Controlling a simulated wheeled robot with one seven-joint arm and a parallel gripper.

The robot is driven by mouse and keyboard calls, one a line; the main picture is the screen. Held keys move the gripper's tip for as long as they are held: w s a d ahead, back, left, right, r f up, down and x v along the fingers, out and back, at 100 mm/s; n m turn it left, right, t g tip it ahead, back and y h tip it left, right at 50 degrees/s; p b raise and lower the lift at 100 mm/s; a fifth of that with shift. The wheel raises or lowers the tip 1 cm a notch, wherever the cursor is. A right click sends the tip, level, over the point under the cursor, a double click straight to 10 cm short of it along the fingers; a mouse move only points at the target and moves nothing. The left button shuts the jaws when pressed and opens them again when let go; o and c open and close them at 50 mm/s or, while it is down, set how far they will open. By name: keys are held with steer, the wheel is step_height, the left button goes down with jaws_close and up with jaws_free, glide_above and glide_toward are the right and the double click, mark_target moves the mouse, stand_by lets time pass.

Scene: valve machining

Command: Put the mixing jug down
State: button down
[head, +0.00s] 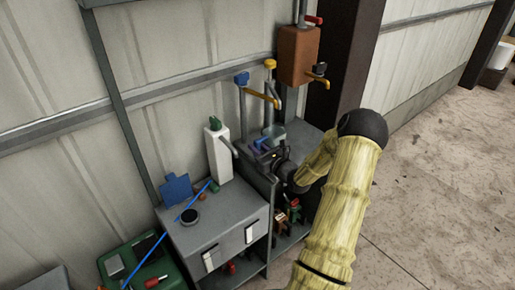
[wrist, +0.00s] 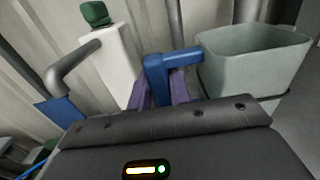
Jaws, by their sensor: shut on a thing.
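The mixing jug (wrist: 255,65) is a grey-green open vessel with a blue handle. It fills the upper right of the wrist view and looks roughly upright. My gripper (wrist: 163,90) is shut on the jug's blue handle, with its purple fingers on either side. In the head view the jug (head: 276,131) is small and partly hidden, above the grey surface near the taps. My gripper (head: 264,152) is at its near side there. Whether the jug's base touches the surface is hidden.
A white bottle with a green cap (head: 220,153) stands left of the jug. Blue-topped and yellow-topped pipes (head: 270,92) rise behind it, near an orange-brown tank (head: 298,56). A grey cabinet (head: 213,222) at left holds a round dark item (head: 189,216). A green case (head: 140,262) lies lower left.

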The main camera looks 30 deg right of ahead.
steer(key=shift+f, duration=0.1)
steer(key=c, duration=1.3)
jaws_free()
steer(key=shift+d+f, duration=0.1)
steer(key=shift+s+r, duration=0.15)
steer(key=shift+r, duration=0.1)
steer(key=s, duration=1.1)
steer(key=shift+s+d+b, duration=0.3)
steer(key=shift+s+d, duration=0.1)
